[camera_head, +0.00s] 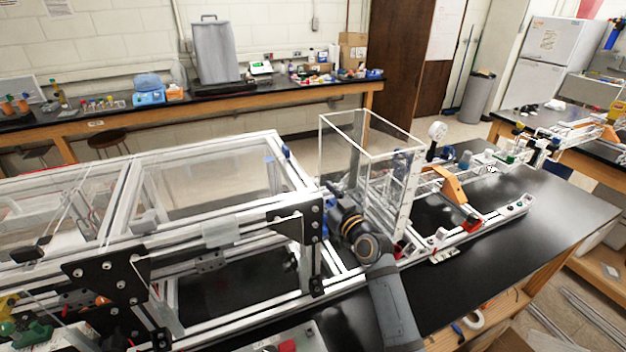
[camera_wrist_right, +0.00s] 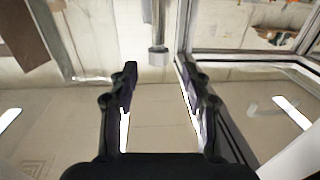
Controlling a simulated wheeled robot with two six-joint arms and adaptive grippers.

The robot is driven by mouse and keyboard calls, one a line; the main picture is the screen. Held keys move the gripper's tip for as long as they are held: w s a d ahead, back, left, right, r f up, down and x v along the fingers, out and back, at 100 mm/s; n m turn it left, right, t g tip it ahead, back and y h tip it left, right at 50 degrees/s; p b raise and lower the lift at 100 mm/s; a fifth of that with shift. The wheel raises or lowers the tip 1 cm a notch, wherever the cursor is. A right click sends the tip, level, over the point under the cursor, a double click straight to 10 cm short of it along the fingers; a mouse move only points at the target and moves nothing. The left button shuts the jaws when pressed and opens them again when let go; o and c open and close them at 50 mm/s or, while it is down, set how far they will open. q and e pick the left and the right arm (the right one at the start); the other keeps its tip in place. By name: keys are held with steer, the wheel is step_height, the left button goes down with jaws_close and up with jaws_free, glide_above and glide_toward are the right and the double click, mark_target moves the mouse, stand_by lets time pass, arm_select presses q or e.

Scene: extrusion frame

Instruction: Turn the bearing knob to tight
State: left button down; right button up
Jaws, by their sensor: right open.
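The white extrusion frame (camera_head: 215,215) stands on the black bench and carries black bracket plates. I cannot pick out the bearing knob for sure; several small coloured parts sit on the rails, among them a red one (camera_head: 472,224). My right arm comes up from the bottom middle in the head view, and its wrist is beside the frame's right end, near the clear box. In the right wrist view my right gripper (camera_wrist_right: 160,80) is open, its two dark fingers apart with nothing between them. My left gripper is not in view.
The clear box (camera_head: 362,135) rises close to my right wrist. An orange bracket (camera_head: 448,184) and a round dial (camera_head: 438,131) stand to its right. The black bench top (camera_head: 572,205) is bare at the right. A back bench (camera_head: 225,104) holds a grey bin (camera_head: 214,50).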

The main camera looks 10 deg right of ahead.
mark_target(316, 184)
steer(key=x, duration=0.5)
steer(key=shift+w+d+f+p, duration=0.1)
steer(key=shift+w+f+p, duration=0.05)
steer(key=shift+w+p, duration=0.15)
steer(key=shift+w, duration=0.1)
steer(key=shift+c, duration=1.9)
steer(key=c, duration=0.4)
jaws_close()
steer(key=h+p, duration=0.1)
steer(key=p, duration=0.2)
steer(key=shift+r+m, duration=0.3)
steer(key=shift+m, duration=0.1)
steer(key=shift+h+p, duration=0.3)
steer(key=shift+h, duration=0.1)
steer(key=shift+f+m, duration=0.2)
steer(key=shift+m, duration=0.1)
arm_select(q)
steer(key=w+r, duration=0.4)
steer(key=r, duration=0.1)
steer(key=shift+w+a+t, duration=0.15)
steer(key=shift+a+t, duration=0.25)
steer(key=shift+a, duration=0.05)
arm_select(e)
steer(key=shift+f, duration=0.1)
